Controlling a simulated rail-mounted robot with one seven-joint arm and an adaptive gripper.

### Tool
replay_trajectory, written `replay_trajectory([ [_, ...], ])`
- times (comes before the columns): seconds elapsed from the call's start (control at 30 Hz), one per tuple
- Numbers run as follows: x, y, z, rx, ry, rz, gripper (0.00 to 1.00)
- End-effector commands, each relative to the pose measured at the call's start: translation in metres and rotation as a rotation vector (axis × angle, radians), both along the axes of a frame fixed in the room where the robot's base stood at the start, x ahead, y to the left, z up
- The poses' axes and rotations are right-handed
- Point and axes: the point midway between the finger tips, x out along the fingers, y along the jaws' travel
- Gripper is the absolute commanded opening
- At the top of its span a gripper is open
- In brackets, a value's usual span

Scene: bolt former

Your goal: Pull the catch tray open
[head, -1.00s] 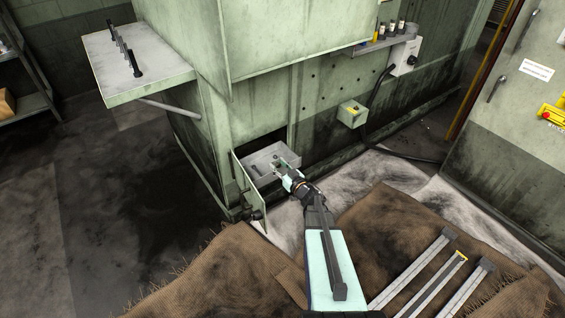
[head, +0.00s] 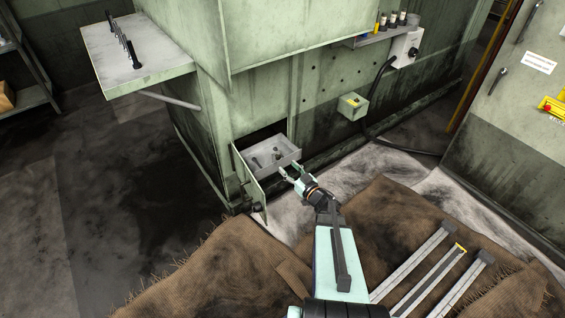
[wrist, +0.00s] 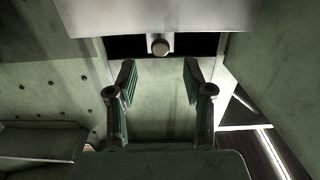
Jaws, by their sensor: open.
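The catch tray (head: 283,163) is a shallow grey metal tray. It sticks out of a dark opening low in the green machine, with several small dark parts lying in it. My gripper (head: 289,174) is just in front of the tray's front side. In the wrist view the grey tray front (wrist: 200,18) fills the top, with a round knob (wrist: 160,46) at its lower middle. My open fingers (wrist: 160,70) are on either side of the knob's line, short of it, with nothing between them. How far the tray is drawn out is hard to judge.
A small green door (head: 248,176) stands open left of the tray, close to it. A green box (head: 352,107) is on the machine wall to the right. Burlap (head: 220,265) and pale sheeting (head: 362,168) cover the floor in front. A side table (head: 135,60) juts out at upper left.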

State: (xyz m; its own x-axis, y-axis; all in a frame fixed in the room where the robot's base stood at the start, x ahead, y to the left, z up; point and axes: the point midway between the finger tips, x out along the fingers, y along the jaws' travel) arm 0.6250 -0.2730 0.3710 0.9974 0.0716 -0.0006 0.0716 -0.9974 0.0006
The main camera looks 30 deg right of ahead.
Motion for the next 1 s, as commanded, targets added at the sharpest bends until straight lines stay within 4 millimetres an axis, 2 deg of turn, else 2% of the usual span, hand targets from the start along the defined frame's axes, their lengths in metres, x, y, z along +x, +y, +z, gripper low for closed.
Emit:
replay_trajectory([
  [0.03, -0.012, 0.000, 0.001, 0.001, 0.001, -0.002, 0.51],
  [0.1, -0.022, -0.001, 0.001, 0.001, 0.001, -0.002, 0.51],
  [0.3, -0.041, -0.002, 0.000, 0.000, 0.000, -0.001, 0.51],
  [0.87, -0.044, -0.003, 0.000, -0.006, 0.000, 0.000, 0.51],
  [1.0, -0.044, -0.015, -0.011, -0.040, 0.049, -0.053, 0.51],
])
